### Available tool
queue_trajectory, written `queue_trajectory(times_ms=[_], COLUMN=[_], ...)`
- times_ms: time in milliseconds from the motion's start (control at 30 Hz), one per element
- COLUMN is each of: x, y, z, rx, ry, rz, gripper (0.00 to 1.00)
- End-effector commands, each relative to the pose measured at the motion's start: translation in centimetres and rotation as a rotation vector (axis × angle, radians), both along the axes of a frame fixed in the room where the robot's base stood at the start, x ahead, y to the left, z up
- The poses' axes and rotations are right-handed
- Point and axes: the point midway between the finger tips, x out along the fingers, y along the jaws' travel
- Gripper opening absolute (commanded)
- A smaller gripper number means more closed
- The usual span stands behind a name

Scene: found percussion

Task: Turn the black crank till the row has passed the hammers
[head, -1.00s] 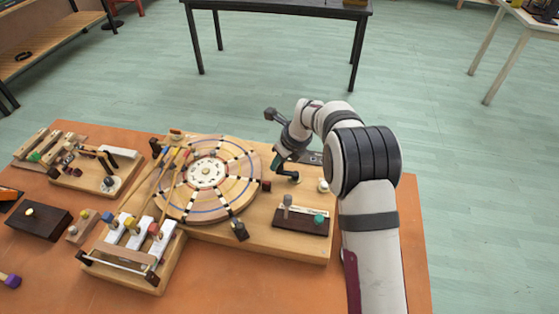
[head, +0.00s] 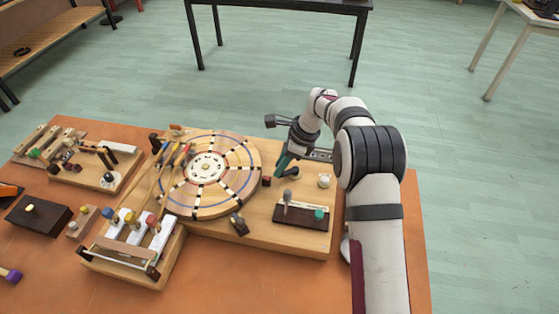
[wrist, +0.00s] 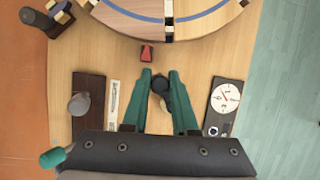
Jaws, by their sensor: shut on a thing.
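My gripper (head: 281,166) is at the right side of the wooden base, beside the round wheel. In the wrist view its teal fingers (wrist: 161,86) are closed around the black crank's knob (wrist: 161,84). The rest of the crank is mostly hidden by the fingers; a dark part of the crank (head: 291,174) shows in the head view. The pale wooden wheel (head: 225,200) carries colored rings and spoke-like rows of dark and light marks. The hammers (head: 176,155) are slim sticks at the wheel's left edge. Which row is under them is too small to tell.
A dark board (head: 302,216) with a grey knob and a teal knob is in front of the crank. A white dial (wrist: 225,97) is right of my fingers, and a small red block (wrist: 147,54) stands ahead. White bars (head: 160,235) sit at the front left.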

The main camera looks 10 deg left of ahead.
Motion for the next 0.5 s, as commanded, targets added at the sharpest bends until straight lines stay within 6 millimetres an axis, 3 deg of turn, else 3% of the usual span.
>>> queue_trajectory(times_ms=[500], x=[-1.0], y=[-1.04], z=[0.04], rx=[0.001], ry=[0.0], rz=[0.33], gripper=[0.0])
